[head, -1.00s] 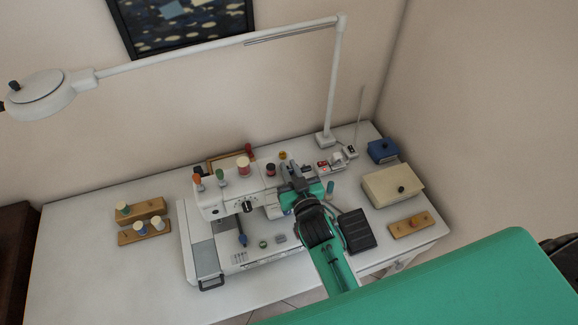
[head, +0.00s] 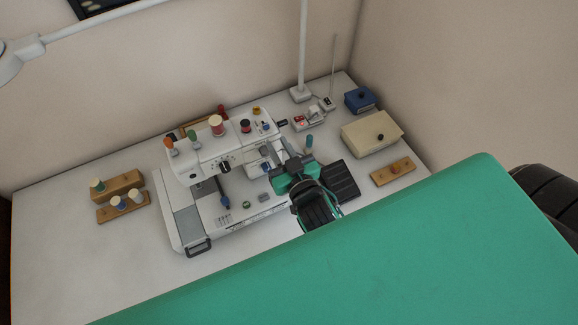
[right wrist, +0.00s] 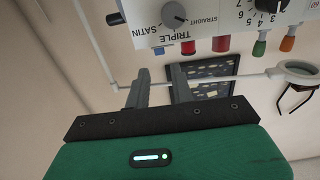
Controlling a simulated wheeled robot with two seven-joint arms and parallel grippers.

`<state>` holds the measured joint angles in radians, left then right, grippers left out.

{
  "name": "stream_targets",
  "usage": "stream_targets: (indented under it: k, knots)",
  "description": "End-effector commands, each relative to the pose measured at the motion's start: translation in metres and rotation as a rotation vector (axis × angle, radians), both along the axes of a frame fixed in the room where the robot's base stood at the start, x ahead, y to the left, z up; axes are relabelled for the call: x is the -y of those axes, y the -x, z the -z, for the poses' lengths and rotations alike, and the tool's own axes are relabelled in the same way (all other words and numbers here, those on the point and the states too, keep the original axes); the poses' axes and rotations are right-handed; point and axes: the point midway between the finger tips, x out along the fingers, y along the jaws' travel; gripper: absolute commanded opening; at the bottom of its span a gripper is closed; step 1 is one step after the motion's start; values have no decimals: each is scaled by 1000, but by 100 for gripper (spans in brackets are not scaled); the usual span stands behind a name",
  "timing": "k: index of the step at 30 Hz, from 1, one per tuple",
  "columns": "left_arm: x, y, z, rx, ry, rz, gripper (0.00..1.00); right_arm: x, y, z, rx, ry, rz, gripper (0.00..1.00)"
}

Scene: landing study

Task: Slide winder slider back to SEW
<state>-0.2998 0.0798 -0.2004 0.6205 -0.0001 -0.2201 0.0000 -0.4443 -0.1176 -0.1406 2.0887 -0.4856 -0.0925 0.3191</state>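The white sewing machine (head: 205,150) stands on the table. Small parts, including a blue one (head: 265,127), sit on top at its right end; I cannot tell which is the winder slider, and no SEW mark is legible. My right gripper (head: 279,150) is in front of the machine's right end, its fingers apart and nothing visible between them. In the right wrist view, the open fingers (right wrist: 160,86) point toward the wall, below the upside-down machine front with its stitch dial (right wrist: 174,15). My left gripper is not in view.
Thread spools (head: 216,125) stand on the machine top. A lamp post (head: 301,60) and a small white device with a red light (head: 309,120) are behind to the right. A black pedal-like pad (head: 340,181), a cream box (head: 371,134) and a blue box (head: 359,99) lie right.

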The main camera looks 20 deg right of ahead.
Motion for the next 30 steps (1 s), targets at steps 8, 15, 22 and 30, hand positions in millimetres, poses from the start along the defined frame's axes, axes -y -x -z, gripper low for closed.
stream_targets:
  k: [8,15,22,30]
  knots:
    - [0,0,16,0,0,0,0,1,41,3,-1,0,0,24]
    - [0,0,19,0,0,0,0,2,53,0,0,1,0,24]
    - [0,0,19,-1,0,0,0,2,54,0,1,1,0,24]
    - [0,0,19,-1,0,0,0,2,54,0,1,1,0,24]
